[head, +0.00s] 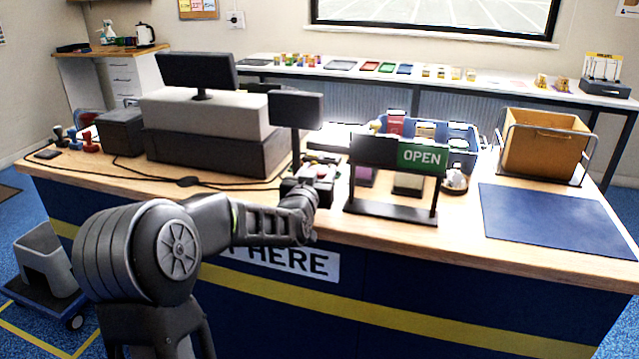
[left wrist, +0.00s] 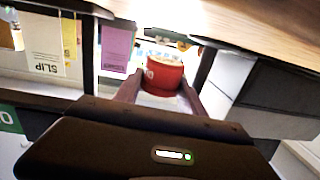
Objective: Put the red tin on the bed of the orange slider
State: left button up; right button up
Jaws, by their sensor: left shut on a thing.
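The red tin (left wrist: 164,76) shows in the left wrist view as a short red cylinder with a pale top and a white mark on its side. My left gripper (left wrist: 160,92) is shut on it, one finger on each side. In the head view my left gripper (head: 319,184) is over the counter, left of the OPEN sign, and mostly hidden by its own wrist; a small bit of red shows there. I cannot make out the orange slider in either view. My right gripper is not in view.
The black stand with the OPEN sign (head: 420,159) is close on the right of my gripper. A small screen (head: 296,109) and dark boxes (head: 215,155) are on its left. Behind the sign is a blue crate (head: 462,130). A dark blue mat (head: 555,218) lies bare at right.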

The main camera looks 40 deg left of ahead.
pick_arm(q)
jog(key=shift+w+a, duration=0.1)
jog(key=shift+w, duration=0.25)
jog(key=shift+w+f, duration=0.1)
jog(key=shift+f, duration=1.6)
jog(key=shift+f, duration=0.1)
jog(key=shift+f, duration=0.1)
jog(key=o, duration=1.5)
jog(key=shift+c, duration=0.2)
jog(key=shift+r, duration=0.2)
jog(key=v, duration=1.2)
jog(key=shift+b, duration=0.45)
